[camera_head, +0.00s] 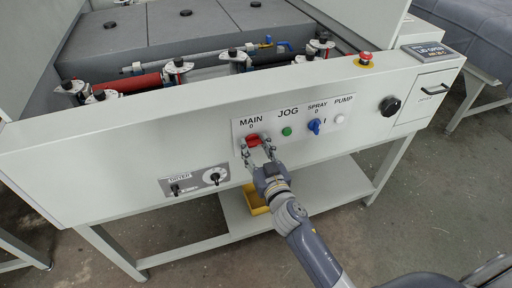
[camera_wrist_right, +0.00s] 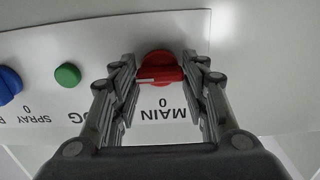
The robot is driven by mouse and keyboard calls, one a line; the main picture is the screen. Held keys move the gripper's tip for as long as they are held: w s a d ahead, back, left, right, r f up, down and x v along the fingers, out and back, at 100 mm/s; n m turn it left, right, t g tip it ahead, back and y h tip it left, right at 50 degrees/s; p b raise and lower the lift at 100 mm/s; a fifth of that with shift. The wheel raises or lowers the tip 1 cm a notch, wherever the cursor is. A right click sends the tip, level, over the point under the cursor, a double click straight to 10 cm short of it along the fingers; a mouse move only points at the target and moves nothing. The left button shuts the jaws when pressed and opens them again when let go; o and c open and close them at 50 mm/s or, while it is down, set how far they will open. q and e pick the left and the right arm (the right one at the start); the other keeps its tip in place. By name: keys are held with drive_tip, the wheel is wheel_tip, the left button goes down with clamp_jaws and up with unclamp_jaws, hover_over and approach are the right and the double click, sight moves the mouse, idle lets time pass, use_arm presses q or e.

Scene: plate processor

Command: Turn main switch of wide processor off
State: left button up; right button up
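The red main switch (camera_head: 253,140) is on the front panel of the wide processor (camera_head: 125,140), under the label "MAIN 0". In the right wrist view, which is upside down, the red switch (camera_wrist_right: 160,70) shows between the fingers, its handle roughly level. Its white mark points to the left there, away from the 0. My right gripper (camera_head: 258,150) faces the panel. Its fingers (camera_wrist_right: 160,80) stand apart, one at each end of the switch. I cannot tell if they press on it. My left gripper is not in view.
Right of the main switch are a green jog button (camera_head: 287,131), a blue spray switch (camera_head: 314,126) and a white pump button (camera_head: 338,119). A red emergency button (camera_head: 365,60) stands on the top edge. A yellow container (camera_head: 254,200) is below.

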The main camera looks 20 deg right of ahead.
drive_tip(key=shift+o, duration=0.2)
drive_tip(key=shift+n, duration=0.4)
drive_tip(key=n, duration=0.3)
drive_tip(key=shift+n, duration=0.3)
drive_tip(key=n, duration=0.4)
drive_tip(key=shift+n, duration=0.3)
drive_tip(key=n, duration=0.4)
drive_tip(key=shift+n, duration=0.3)
drive_tip(key=n, duration=0.4)
drive_tip(key=shift+n, duration=0.3)
drive_tip(key=o, duration=1)
drive_tip(key=shift+a, duration=0.1)
drive_tip(key=shift+o, duration=0.2)
